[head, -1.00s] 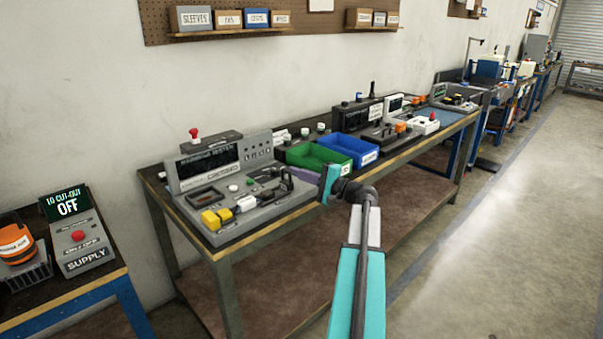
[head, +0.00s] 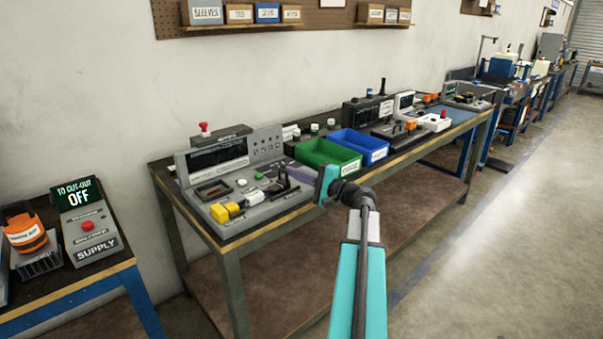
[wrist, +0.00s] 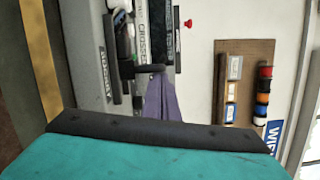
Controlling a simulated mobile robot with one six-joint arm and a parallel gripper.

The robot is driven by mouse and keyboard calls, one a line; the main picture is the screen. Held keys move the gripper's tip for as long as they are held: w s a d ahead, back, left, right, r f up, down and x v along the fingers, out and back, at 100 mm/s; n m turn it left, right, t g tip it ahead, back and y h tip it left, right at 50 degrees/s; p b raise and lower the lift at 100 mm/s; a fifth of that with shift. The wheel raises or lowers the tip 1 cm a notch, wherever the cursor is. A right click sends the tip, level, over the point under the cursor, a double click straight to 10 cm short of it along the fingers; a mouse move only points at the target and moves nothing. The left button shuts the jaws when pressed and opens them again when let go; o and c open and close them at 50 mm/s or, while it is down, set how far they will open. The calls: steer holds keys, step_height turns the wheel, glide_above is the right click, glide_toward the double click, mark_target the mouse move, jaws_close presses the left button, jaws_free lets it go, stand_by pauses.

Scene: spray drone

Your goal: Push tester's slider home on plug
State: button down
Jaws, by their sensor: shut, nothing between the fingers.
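The grey tester (head: 205,190) stands at the left end of the middle bench, with a dark display on its upright panel. At its front left corner are a yellow block (head: 220,212) and, beside it, a white plug-like piece (head: 252,198). I cannot tell whether the yellow and white pieces touch. My gripper (head: 279,184) is at the tester's right end, purple behind with dark fingers, shut and empty. In the wrist view the dark fingers (wrist: 150,69) lie over the tester's face (wrist: 90,60). Whether they touch it is unclear.
A green bin (head: 328,153) and a blue bin (head: 362,145) stand right of the tester. The supply box (head: 85,228), its screen reading OFF, is on the left bench. A pegboard with labelled boxes hangs above. The floor at right is clear.

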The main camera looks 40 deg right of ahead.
steer(key=shift+a, duration=0.65)
steer(key=shift+d+f+b, duration=0.2)
steer(key=shift+d+b, duration=0.1)
steer(key=shift+d, duration=0.7)
steer(key=shift+d+f+b, duration=0.15)
steer(key=shift+d+b, duration=0.1)
steer(key=shift+d, duration=0.7)
steer(key=s+d, duration=0.2)
steer(key=s, duration=0.8)
steer(key=shift+d+f+b, duration=0.15)
steer(key=shift+f+b, duration=0.1)
steer(key=shift+b, duration=0.15)
steer(key=shift+s, duration=0.1)
